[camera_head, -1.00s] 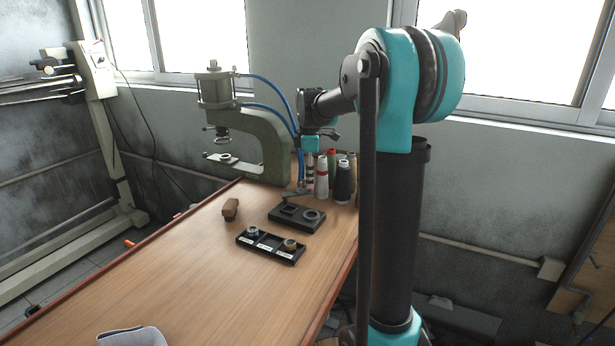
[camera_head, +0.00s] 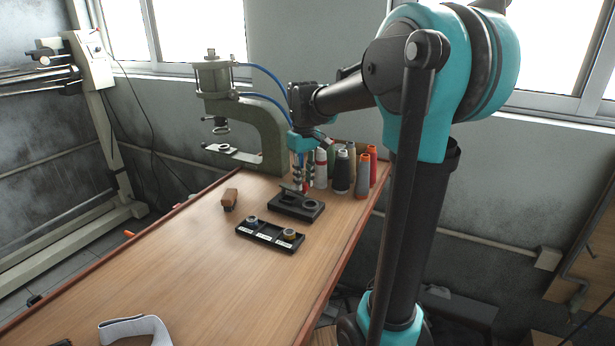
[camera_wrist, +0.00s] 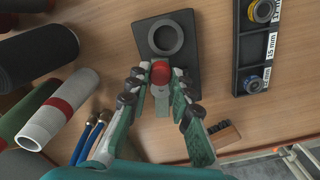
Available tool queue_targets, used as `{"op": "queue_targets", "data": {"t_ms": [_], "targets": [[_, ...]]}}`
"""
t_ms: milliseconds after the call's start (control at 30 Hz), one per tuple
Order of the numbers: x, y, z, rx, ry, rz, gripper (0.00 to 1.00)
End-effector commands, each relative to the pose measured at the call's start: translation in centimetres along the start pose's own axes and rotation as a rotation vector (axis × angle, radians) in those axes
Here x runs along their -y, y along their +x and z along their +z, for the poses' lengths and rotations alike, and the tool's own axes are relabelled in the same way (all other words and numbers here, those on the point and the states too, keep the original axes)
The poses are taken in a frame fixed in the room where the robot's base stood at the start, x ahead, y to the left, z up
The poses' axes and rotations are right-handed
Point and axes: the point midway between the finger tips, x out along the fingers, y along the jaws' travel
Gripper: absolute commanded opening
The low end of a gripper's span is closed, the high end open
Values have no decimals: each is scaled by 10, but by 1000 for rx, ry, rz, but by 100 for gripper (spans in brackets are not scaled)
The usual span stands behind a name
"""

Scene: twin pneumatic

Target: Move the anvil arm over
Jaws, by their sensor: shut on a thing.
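A black fixture plate (camera_head: 296,209) with a grey ring lies on the wooden table, and it also shows in the wrist view (camera_wrist: 189,75). A small grey-green arm (camera_head: 291,189) lies at its back edge. In the wrist view this arm (camera_wrist: 162,104) carries a red knob (camera_wrist: 160,72) beside the ring. I take it for the anvil arm, but its far end and pivot are hidden. My gripper (camera_wrist: 161,80) is shut on the red knob from above. In the head view my gripper (camera_head: 298,178) stands over the plate's back edge, its tips partly hidden.
Thread spools (camera_head: 343,170) stand close on the gripper's right. A green press (camera_head: 268,130) with blue hoses is behind. A black tray (camera_head: 270,234) with small dies and a brown-handled brush (camera_head: 230,198) lie in front. The table's middle is clear.

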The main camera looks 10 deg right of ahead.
Motion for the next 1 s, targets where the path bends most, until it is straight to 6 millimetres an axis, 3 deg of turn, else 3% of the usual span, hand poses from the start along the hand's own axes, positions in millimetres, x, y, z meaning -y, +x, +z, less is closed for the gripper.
{"op": "queue_targets", "data": {"t_ms": [500,1000], "targets": [[36,0,1,-1,427,0,0],[48,0,-2,-2,586,0,0]]}}
